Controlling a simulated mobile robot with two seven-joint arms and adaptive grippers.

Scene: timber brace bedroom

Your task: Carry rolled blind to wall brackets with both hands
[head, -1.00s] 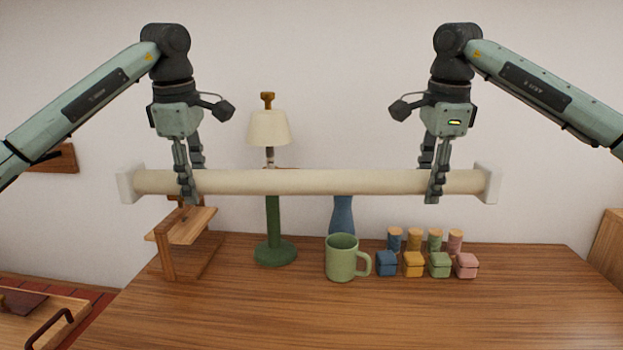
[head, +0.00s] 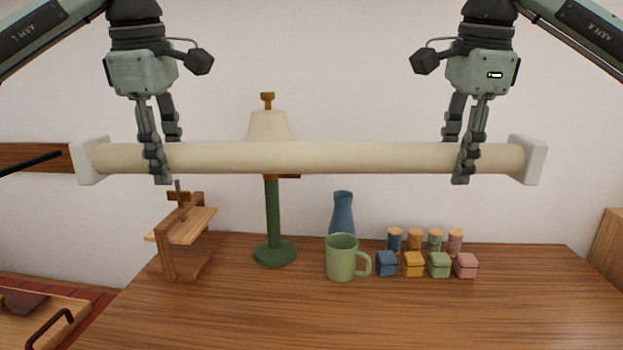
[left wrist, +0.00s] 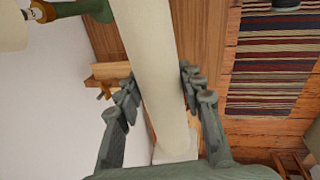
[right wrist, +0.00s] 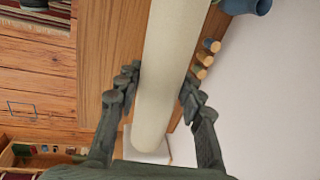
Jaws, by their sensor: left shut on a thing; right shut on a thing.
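The rolled blind (head: 310,157) is a long cream tube with white square end caps. In the head view it hangs level above the table, in front of the lamp. My left gripper (head: 158,160) is shut on it near its left end. My right gripper (head: 464,160) is shut on it near its right end. The left wrist view shows the tube (left wrist: 158,60) between my left fingers (left wrist: 155,95), and the right wrist view shows it (right wrist: 165,70) between my right fingers (right wrist: 160,92). I cannot make out wall brackets for certain.
The wooden table (head: 400,315) holds a green lamp (head: 272,220), a blue vase (head: 342,212), a green mug (head: 341,258), several small coloured boxes (head: 414,265) with corked jars behind, and a wooden stand (head: 168,250) at left. A wooden wall strip (head: 35,157) is at far left. The table front is clear.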

